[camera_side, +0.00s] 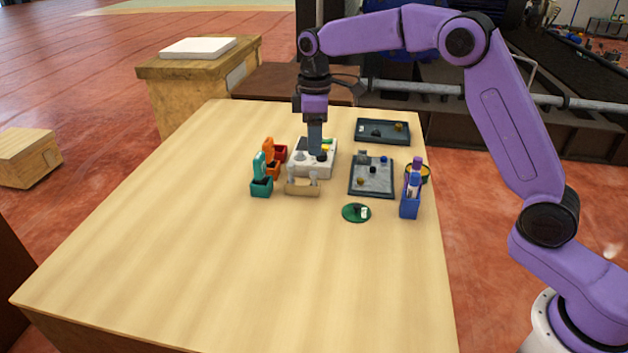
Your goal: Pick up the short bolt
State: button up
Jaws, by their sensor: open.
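My gripper (316,150) points straight down over a white box-like fixture (322,170) near the middle of the table. Its fingertips are small and partly lost against the dark parts there. It is open, and I see nothing held in it. The short bolt cannot be made out for certain. Small dark, blue and brass-coloured parts lie on a grey tray (359,189) right of the gripper. More small parts lie on a dark tray (365,138) behind it. At this size I cannot tell which of these, if any, is the short bolt.
Teal (261,187) and orange (269,171) dispensers stand left of the fixture. A tan block (302,188) with grey uprights stands before it. A green disc (350,214) and a blue tool holder (409,208) stand front right. The table's front and left are clear.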

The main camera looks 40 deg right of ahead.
aim_at(314, 172)
jog(key=shift+w+f, duration=0.1)
jog(key=shift+f, duration=4.2)
grip_shut()
